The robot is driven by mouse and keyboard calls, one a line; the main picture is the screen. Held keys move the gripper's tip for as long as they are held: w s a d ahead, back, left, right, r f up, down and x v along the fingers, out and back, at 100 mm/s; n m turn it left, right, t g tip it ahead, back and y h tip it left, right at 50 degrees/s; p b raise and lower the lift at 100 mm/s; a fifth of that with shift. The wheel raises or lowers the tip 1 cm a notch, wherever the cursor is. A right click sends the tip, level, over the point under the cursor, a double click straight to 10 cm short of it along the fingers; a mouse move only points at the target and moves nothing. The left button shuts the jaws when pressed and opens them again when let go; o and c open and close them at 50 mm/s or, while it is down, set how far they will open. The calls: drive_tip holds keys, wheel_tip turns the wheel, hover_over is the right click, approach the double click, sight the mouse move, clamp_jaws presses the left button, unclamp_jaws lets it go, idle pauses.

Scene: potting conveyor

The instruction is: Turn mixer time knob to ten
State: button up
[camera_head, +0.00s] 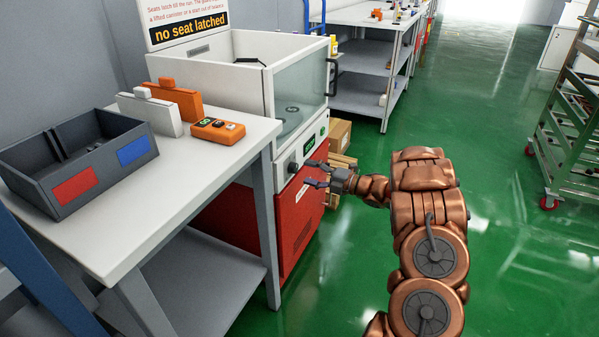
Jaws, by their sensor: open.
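The mixer (301,221) is a white and red machine with a clear front window, standing behind the white table. Its front panel carries a dark round knob (292,167) and a small green-lit display (309,143). The knob's setting and the display's figures are too small to read. My gripper (311,173) is open in front of the panel, just right of the knob. Its fingers point left toward the panel, one above the other. I see nothing between them, and I cannot tell whether a fingertip touches the panel.
Cardboard boxes (340,133) stand beyond my gripper. A green rack (560,130) stands right; green floor between is clear.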

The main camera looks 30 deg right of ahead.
sight(296, 169)
drive_tip(key=shift+x, duration=2.05)
drive_tip(key=c, duration=1.2)
